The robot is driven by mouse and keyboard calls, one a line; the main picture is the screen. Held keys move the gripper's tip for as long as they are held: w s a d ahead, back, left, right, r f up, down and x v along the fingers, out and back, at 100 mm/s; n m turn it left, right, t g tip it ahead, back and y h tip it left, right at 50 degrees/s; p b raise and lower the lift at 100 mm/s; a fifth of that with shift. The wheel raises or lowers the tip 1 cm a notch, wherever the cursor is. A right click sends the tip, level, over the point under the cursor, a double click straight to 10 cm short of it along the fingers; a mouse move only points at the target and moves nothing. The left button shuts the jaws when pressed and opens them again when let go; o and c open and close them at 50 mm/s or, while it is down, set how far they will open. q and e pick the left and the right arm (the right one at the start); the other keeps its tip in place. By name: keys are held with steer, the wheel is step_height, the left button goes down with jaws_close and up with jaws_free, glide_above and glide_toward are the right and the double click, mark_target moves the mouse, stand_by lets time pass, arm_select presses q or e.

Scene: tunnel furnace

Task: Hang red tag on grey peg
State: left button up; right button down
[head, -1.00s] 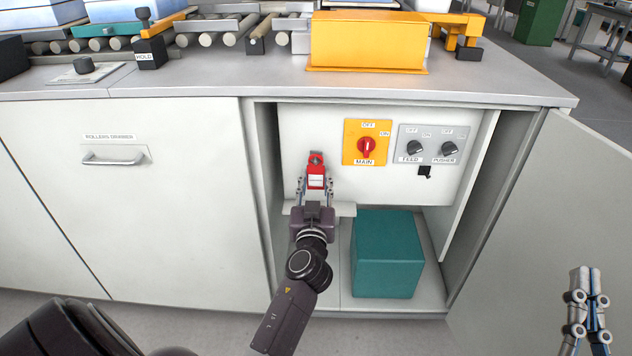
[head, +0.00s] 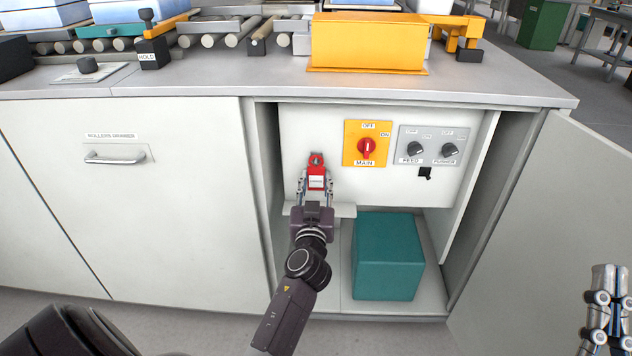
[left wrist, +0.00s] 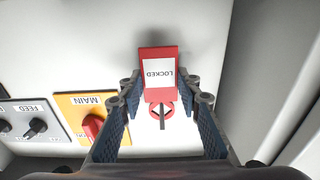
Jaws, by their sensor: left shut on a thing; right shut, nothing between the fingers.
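The red tag (head: 316,182) is upright in front of the white panel inside the open cabinet, left of the main switch. My left gripper (head: 315,190) is shut on its sides. In the left wrist view the tag (left wrist: 158,70) reads LOCKED upside down, and its round ring shows between the fingers (left wrist: 162,95). The grey peg (left wrist: 162,118) shows as a thin bar at the ring; I cannot tell whether it passes through the hole. In the head view a grey bit shows at the tag's top. My right gripper (head: 608,290) is shut and empty at the lower right.
The yellow main switch plate (head: 352,155) and the grey feed and pusher plate (head: 430,135) are right of the tag. A teal box (head: 388,255) stands on the cabinet floor below. The open door (head: 570,210) is at right, and the countertop edge (head: 200,92) runs above.

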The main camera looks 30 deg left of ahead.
mark_target(318, 138)
stand_by(0.3)
arm_select(q)
steer(key=o, duration=1)
step_height(318, 138, up, 10)
steer(key=shift+r, duration=0.1)
steer(key=shift+d, duration=0.1)
